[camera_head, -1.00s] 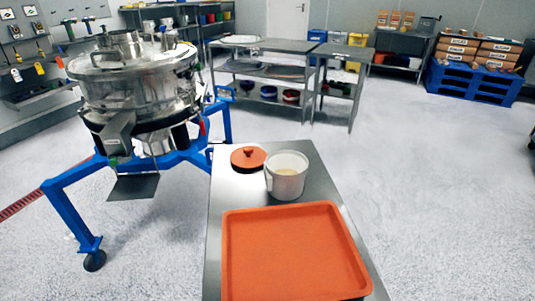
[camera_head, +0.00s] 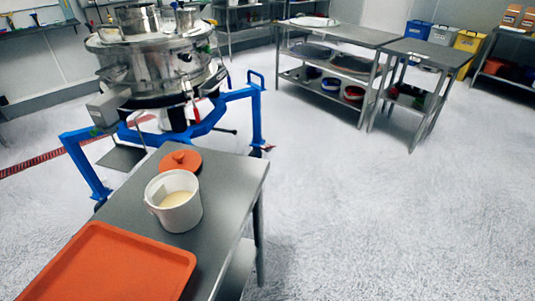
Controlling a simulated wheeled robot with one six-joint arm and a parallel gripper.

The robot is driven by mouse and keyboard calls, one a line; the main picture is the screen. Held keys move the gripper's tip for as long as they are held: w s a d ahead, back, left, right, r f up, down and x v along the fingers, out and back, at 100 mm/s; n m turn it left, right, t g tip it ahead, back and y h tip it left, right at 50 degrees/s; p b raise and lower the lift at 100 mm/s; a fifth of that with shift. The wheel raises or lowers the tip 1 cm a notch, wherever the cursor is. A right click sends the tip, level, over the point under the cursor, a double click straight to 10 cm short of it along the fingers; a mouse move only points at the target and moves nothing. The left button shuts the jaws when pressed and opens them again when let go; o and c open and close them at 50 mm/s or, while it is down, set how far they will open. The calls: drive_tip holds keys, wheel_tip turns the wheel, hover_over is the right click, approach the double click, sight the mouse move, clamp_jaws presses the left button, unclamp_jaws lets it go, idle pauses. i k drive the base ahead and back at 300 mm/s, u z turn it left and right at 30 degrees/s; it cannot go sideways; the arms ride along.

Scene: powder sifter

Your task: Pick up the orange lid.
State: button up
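The orange lid (camera_head: 181,161) lies on the grey metal table (camera_head: 226,208), with its round knob upward. It is just behind a white pot (camera_head: 174,204), which partly covers its near edge in this view. The pot stands open and holds a pale, cream-coloured content. My gripper is not in view.
An orange tray (camera_head: 112,268) lies on the near part of the table. The steel sifter (camera_head: 158,68) on its blue frame (camera_head: 88,168) stands close behind and left of the table. Steel shelving tables (camera_head: 345,38) stand farther back. The floor to the right is clear.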

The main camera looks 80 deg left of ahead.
sight(189, 160)
drive_tip(key=i, duration=2.15)
drive_tip(key=u, duration=4.05)
drive_tip(key=i, duration=1.7)
drive_tip(key=z, duration=0.05)
